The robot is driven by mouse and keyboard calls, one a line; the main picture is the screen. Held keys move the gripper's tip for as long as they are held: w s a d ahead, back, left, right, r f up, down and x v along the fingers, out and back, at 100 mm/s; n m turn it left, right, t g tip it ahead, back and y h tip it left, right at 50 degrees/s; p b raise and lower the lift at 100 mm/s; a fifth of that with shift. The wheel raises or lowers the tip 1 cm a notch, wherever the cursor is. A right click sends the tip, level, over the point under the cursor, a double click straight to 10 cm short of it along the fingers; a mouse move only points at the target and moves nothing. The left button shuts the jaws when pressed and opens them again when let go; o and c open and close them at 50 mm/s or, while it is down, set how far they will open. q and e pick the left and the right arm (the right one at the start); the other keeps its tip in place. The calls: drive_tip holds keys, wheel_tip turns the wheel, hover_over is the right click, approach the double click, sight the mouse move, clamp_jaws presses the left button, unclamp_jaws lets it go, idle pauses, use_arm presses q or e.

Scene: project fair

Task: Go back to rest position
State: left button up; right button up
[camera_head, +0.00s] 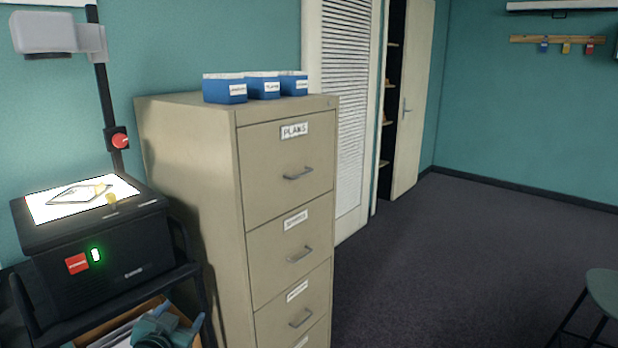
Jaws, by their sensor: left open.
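My left gripper (165,325) shows at the bottom edge, left of centre, in front of an open cardboard box (95,333) on the cart. It is open, and I see nothing held in it. Its lower part is cut off by the frame. My right gripper is not in view.
An overhead projector (105,255) with a lit top stands on a black cart (195,268) at left. A tall beige filing cabinet (190,180) bears three blue boxes (225,90). A cupboard door (412,110) stands open. A stool (603,290) is at right; the floor (440,260) between is clear.

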use_arm(q)
drive_tip(key=s+d+f+g+h, duration=0.1)
drive_tip(key=s+d+f, duration=0.3)
drive_tip(key=s, duration=0.6)
drive_tip(key=s+d+f+g+h, duration=0.1)
drive_tip(key=s+d+f, duration=0.3)
drive_tip(key=s, duration=0.6)
drive_tip(key=s+d+f+g+h, duration=0.1)
drive_tip(key=s+d+f, duration=0.4)
drive_tip(key=s, duration=0.5)
drive_tip(key=shift+s+d+n+g, duration=0.3)
drive_tip(key=shift+d+n+g, duration=0.1)
drive_tip(key=shift+g, duration=0.4)
drive_tip(key=shift+c, duration=0.2)
